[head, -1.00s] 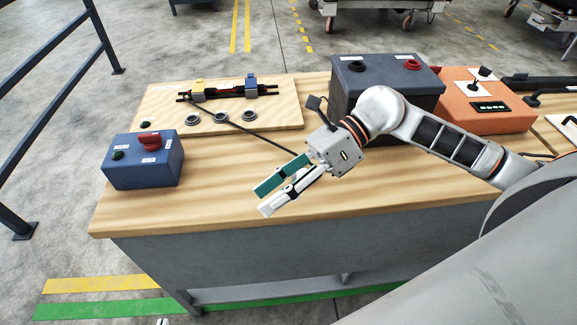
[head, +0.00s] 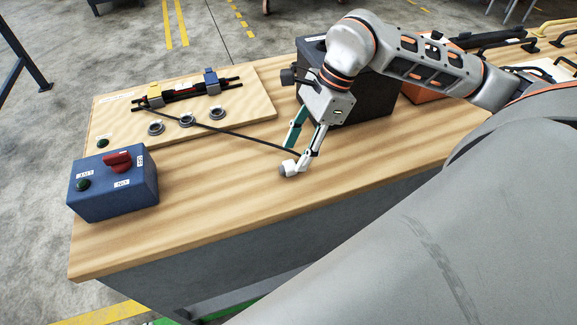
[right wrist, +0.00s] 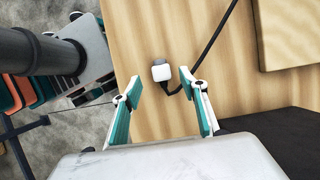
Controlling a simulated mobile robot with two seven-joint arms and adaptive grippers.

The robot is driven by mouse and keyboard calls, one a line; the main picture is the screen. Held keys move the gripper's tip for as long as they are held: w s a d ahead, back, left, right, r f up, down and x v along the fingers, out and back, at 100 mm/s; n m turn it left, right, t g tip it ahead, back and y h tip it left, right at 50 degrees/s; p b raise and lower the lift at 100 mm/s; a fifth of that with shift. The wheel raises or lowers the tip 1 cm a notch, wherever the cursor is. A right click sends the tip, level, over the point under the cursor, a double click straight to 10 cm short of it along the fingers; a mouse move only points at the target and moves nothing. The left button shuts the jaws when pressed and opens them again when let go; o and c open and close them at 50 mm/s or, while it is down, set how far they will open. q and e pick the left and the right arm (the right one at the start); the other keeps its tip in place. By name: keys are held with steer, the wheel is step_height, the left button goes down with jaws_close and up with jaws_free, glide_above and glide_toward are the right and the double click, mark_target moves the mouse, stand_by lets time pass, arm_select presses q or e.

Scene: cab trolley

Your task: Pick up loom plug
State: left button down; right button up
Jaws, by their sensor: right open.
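The loom plug (head: 287,169) is a small white block with a grey end, at the end of a black cable, near the front edge of the wooden bench. It also shows in the right wrist view (right wrist: 161,72), with the cable running off to the upper right. My right gripper (head: 295,156) points down at the plug. In the right wrist view my right gripper (right wrist: 160,79) has its teal-padded fingers apart, with the plug lined up between and just beyond the tips. No grip on it shows. My left gripper is in neither view.
A blue switch box (head: 113,184) with a red knob stands at the bench's left end. A wooden board (head: 245,111) with several round sockets lies behind it. A dark box (head: 357,95) stands behind my right gripper. The bench top (head: 190,215) left of the plug is clear.

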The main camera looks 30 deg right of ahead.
mark_target(288, 164)
steer(key=x, duration=0.4)
steer(key=shift+w+a, duration=0.15)
jaws_close()
steer(key=shift+r, duration=0.1)
step_height(288, 164, up, 20)
steer(key=p, duration=0.1)
stand_by(0.4)
